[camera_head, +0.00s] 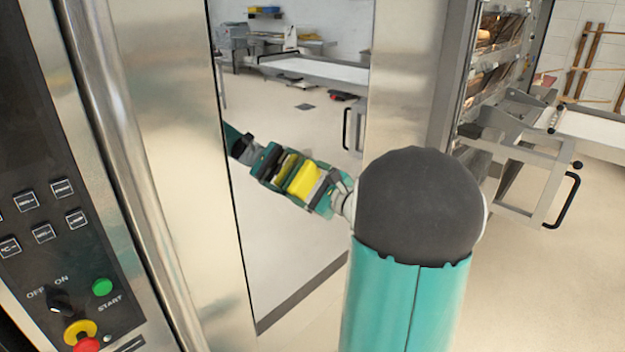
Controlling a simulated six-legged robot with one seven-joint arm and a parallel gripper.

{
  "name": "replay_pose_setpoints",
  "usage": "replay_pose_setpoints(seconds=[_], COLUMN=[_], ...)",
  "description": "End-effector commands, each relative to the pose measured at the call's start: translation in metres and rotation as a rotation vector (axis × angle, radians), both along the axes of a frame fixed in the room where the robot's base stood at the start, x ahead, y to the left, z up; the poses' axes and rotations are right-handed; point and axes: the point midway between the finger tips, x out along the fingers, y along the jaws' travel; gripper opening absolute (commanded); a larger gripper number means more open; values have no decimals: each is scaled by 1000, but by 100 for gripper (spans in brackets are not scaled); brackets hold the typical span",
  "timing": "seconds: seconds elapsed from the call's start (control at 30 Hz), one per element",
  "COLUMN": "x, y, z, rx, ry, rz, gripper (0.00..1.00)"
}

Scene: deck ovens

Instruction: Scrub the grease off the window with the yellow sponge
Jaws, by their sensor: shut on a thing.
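My gripper (318,190) is shut on the yellow sponge (303,180) in the middle of the head view. It holds the sponge at a tall glossy pane, which looks like the window (285,245). A darker mirrored copy of sponge, gripper and arm shows in the pane to the left of the sponge. The sponge is very close to the pane; I cannot tell whether it touches. I cannot make out any grease on the glass. My dark round arm joint and teal link cover the lower right of the pane.
A control panel (40,170) with buttons, a knob and a red stop button stands at the left, beside a long vertical steel bar (125,165). Steel framing (405,75) borders the right. Floor is open at lower right.

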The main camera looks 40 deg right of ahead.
Motion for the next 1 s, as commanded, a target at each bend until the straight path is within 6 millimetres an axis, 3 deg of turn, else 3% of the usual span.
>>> replay_pose_setpoints(seconds=[0.7, 1.0], x=[0, 0], y=[46, 50], z=[0, 8], rx=[-1, -3], ry=[0, -2], rz=[3, 3], gripper=[68, 68])
